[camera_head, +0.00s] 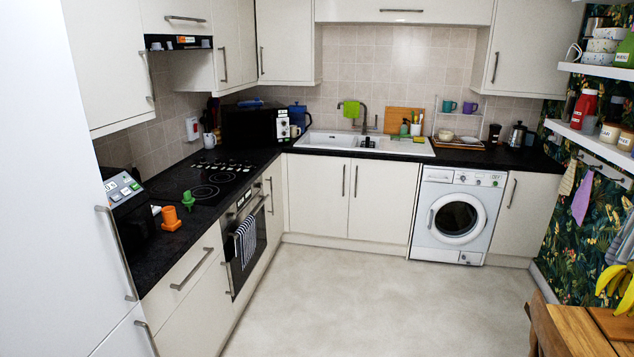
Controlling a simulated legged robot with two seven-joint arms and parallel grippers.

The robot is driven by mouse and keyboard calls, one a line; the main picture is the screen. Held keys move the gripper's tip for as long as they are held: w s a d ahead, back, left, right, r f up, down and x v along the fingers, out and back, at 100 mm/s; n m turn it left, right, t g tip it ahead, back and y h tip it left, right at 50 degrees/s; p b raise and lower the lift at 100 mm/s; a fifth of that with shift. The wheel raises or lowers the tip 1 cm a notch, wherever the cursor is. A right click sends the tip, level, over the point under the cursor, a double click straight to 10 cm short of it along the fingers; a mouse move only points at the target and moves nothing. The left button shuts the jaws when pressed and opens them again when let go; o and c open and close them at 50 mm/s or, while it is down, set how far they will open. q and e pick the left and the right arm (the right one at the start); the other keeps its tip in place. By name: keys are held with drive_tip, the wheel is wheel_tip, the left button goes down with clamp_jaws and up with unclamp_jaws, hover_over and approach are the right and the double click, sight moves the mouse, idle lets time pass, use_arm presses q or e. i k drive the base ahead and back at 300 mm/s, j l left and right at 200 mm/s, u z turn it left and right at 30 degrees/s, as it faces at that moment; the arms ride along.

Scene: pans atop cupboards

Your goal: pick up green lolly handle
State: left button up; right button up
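A small green lolly handle (188,201) stands on the black worktop at the left, near the worktop's front edge. An orange piece of similar kind (171,218) stands just in front of it and to its left, slightly larger in the picture. The two look close together but apart. Neither of my grippers is in view, and nothing touches the green handle.
The black worktop (150,262) has a hob (205,180) behind the handle and a dark appliance with buttons (125,195) to its left. A tall white cabinet (60,200) fills the left side. The pale floor (370,300) is clear. A wooden table (580,330) stands at lower right.

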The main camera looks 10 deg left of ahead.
sight(188, 200)
drive_tip(key=i, duration=0.65)
drive_tip(key=i+l+u, duration=0.1)
drive_tip(key=i, duration=0.55)
drive_tip(key=i+l+u, duration=0.1)
drive_tip(key=i, duration=0.6)
drive_tip(key=l, duration=0.1)
